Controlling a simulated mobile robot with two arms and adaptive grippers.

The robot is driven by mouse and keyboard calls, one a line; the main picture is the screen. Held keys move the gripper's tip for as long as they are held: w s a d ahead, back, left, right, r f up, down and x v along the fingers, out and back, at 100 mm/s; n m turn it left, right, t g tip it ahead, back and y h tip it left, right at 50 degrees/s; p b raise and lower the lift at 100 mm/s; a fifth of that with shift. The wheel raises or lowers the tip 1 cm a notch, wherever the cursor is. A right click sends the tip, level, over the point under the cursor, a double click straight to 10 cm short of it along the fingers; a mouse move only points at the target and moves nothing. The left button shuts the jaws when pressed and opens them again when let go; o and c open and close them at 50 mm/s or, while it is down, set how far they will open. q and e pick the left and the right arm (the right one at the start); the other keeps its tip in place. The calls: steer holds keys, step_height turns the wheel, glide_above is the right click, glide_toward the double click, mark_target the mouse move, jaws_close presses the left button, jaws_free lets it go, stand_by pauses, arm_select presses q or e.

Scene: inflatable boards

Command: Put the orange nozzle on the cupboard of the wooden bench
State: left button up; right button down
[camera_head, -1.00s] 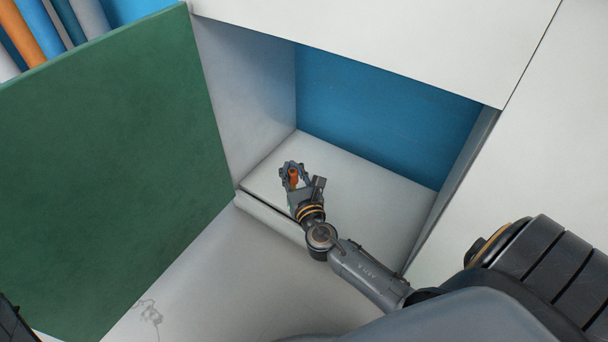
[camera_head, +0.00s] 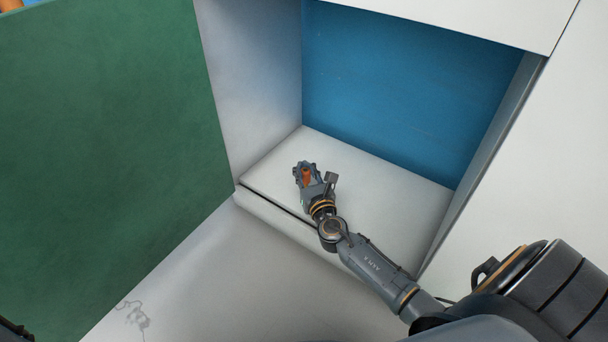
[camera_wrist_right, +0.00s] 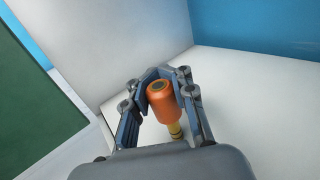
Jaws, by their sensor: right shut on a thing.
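The orange nozzle (camera_wrist_right: 161,104) is held between the fingers of my right gripper (camera_head: 303,172), which is shut on it. In the right wrist view its round orange end with a dark centre faces the camera, and a yellow part shows below. The right gripper (camera_wrist_right: 165,92) is inside the open cupboard, over its white floor (camera_head: 390,180), near the left wall. I cannot tell whether the nozzle touches the floor. My left gripper is not seen; only a dark bit of what may be my left arm shows at the lower left corner.
The green door (camera_head: 100,150) stands open on the left. The cupboard has a white left wall (camera_head: 255,80), a blue back (camera_head: 400,90) and a grey right edge (camera_head: 490,150). Its floor is clear to the right of the gripper.

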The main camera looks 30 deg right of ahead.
steer(key=shift+r, duration=0.15)
steer(key=shift+f, duration=0.25)
steer(key=c, duration=1.1)
jaws_free()
steer(key=shift+r, duration=0.15)
steer(key=shift+r, duration=0.15)
steer(key=p+v, duration=0.3)
steer(key=v, duration=0.9)
steer(key=shift+a, duration=0.1)
